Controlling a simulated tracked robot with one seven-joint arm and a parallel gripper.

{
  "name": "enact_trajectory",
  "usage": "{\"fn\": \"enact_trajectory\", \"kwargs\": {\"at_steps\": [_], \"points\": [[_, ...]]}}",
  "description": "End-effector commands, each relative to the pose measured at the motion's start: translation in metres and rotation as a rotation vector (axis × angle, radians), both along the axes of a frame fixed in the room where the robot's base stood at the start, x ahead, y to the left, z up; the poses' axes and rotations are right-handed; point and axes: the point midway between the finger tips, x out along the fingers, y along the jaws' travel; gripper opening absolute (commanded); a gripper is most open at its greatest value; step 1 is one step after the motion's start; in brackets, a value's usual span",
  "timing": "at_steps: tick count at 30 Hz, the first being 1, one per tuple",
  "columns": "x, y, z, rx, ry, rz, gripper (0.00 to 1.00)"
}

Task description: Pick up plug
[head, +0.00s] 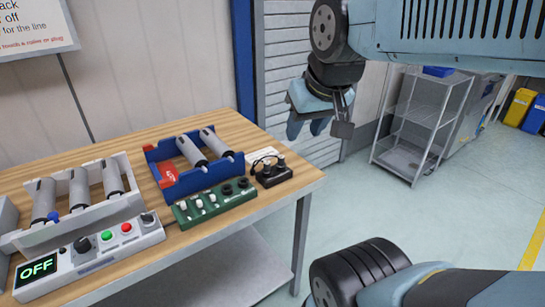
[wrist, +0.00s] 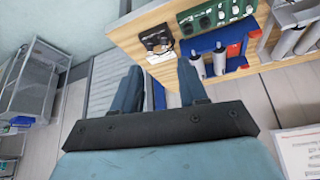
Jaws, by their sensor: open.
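A small dark block (head: 272,174) with black plug-like pieces and a looped black cable sits at the right end of the wooden table. I cannot tell for sure which piece is the plug. The block also shows in the wrist view (wrist: 155,40), beyond my fingertips. My gripper (head: 306,127) is open and empty. It hangs in the air above and to the right of the block in the head view, well apart from it. Its two blue fingers (wrist: 159,72) show spread in the wrist view.
The wooden table (head: 150,143) also holds a green panel (head: 213,203) with knobs, a blue tray (head: 165,178) with grey cylinders, a white rack (head: 130,178) with grey cylinders, and a control box (head: 90,257) reading OFF. A wire shelf (head: 425,120) stands right. Floor between is clear.

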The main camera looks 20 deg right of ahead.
Motion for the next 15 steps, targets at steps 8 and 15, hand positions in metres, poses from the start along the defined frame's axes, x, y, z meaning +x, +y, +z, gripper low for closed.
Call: {"fn": "enact_trajectory", "kwargs": {"at_steps": [8,15], "points": [[0.010,-0.001,0.002,0.008,0.021,-0.025,0.55],[0.054,-0.007,0.001,0.044,0.113,-0.151,0.55]]}}
